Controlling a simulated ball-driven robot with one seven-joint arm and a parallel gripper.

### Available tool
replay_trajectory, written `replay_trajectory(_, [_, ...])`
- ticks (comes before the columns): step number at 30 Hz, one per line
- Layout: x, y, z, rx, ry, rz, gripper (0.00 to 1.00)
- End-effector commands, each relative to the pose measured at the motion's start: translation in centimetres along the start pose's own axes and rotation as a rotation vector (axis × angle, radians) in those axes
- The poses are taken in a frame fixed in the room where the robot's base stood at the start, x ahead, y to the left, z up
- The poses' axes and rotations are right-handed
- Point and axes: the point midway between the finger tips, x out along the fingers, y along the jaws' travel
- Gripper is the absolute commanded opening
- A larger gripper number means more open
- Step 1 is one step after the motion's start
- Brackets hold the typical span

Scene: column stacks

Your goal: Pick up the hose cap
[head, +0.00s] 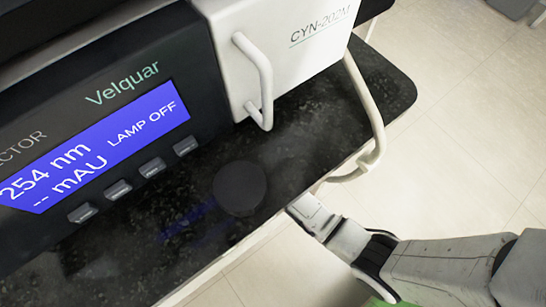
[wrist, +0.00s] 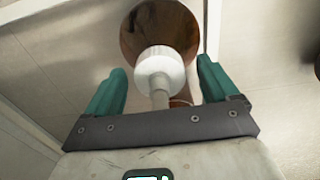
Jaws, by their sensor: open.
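The hose cap (wrist: 160,67) appears to be the white round cap with a grey tube-like stem, against a brown rounded body (wrist: 158,22) in the wrist view. My gripper (wrist: 161,78) is open, with one teal finger on each side of the cap and stem. Gaps show on both sides, and neither finger is seen touching the cap. In the head view my gripper's wrist end (head: 312,216) is at the front edge of the black counter. Its fingers and the white cap are hidden there.
A dark round disc (head: 240,188) lies on the black counter (head: 300,150). A detector with a blue screen (head: 100,150) and a white unit with a handle (head: 290,35) stand behind. A beige hose (head: 372,110) loops over the counter edge.

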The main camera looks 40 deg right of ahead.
Motion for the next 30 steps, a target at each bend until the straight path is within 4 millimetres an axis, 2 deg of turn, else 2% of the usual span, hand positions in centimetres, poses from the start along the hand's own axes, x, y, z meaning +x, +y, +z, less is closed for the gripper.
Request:
replay_trajectory(4, [-0.15,0.03,0.0,0.0,0.0,0.001,0.87])
replay_trajectory(23, [-0.15,0.01,0.01,0.0,0.0,0.0,0.27])
replay_trajectory(30, [-0.38,0.03,0.01,0.001,0.0,0.0,0.27])
